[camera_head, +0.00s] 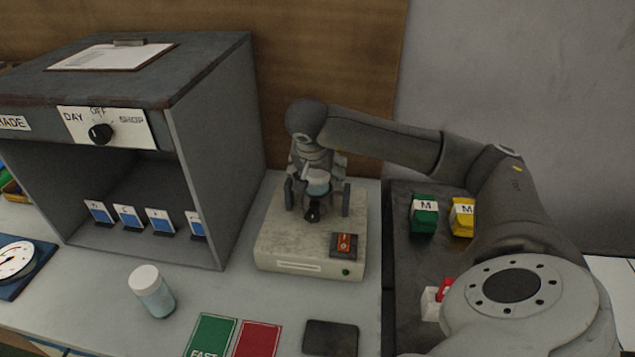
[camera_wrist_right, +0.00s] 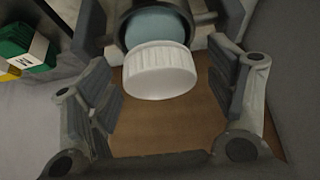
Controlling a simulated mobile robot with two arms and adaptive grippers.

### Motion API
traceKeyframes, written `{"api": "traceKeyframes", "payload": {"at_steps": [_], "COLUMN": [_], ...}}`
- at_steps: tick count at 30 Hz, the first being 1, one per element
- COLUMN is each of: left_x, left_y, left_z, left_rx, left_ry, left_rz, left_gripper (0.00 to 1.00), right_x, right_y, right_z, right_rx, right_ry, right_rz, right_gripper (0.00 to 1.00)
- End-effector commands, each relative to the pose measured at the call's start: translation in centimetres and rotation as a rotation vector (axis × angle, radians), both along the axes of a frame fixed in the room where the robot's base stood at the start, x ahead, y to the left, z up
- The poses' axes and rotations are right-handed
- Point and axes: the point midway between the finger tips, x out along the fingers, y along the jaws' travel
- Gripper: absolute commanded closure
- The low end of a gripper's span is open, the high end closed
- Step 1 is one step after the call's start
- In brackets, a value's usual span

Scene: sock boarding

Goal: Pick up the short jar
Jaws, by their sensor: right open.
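A small jar (camera_head: 317,183) with pale blue contents sits at the grey-white machine, between the fingers of my right gripper (camera_head: 318,198). The right wrist view shows the jar's white ribbed lid (camera_wrist_right: 160,72) and a dark ring around its blue body. My right gripper (camera_wrist_right: 165,92) is open, with one finger on each side of the jar and a visible gap to both. A second white-lidded jar (camera_head: 153,292) stands upright on the bench at the left and looks taller. My left gripper is not in view.
Green (camera_head: 424,215) and yellow (camera_head: 462,217) blocks sit on a dark tray at right. Green and red cards lie in front.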

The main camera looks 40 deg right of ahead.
Motion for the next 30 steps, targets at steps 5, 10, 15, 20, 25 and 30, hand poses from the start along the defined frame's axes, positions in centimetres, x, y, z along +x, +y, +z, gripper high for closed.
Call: {"api": "traceKeyframes", "payload": {"at_steps": [5, 10, 15, 20, 25, 30], "left_x": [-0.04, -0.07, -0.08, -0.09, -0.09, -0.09], "left_y": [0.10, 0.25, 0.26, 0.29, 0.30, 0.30], "left_z": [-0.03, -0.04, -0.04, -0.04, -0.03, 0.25], "left_rx": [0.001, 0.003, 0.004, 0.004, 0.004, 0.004], "left_ry": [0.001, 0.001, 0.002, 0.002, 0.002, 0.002], "left_rz": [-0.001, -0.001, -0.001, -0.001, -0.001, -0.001], "left_gripper": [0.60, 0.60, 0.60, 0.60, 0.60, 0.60], "right_x": [-0.01, 0.00, -0.01, 0.00, 0.01, -0.07], "right_y": [0.02, 0.04, 0.03, 0.03, 0.02, -0.08], "right_z": [0.00, 0.02, 0.02, 0.07, 0.08, 0.47], "right_rx": [0.000, 0.000, 0.000, 0.001, 0.001, 0.000], "right_ry": [0.000, 0.000, 0.000, -0.001, -0.001, -0.001], "right_rz": [0.000, 0.000, 0.000, 0.000, 0.000, -0.001], "right_gripper": [0.31, 0.52, 0.74, 0.91, 0.91, 0.91]}}
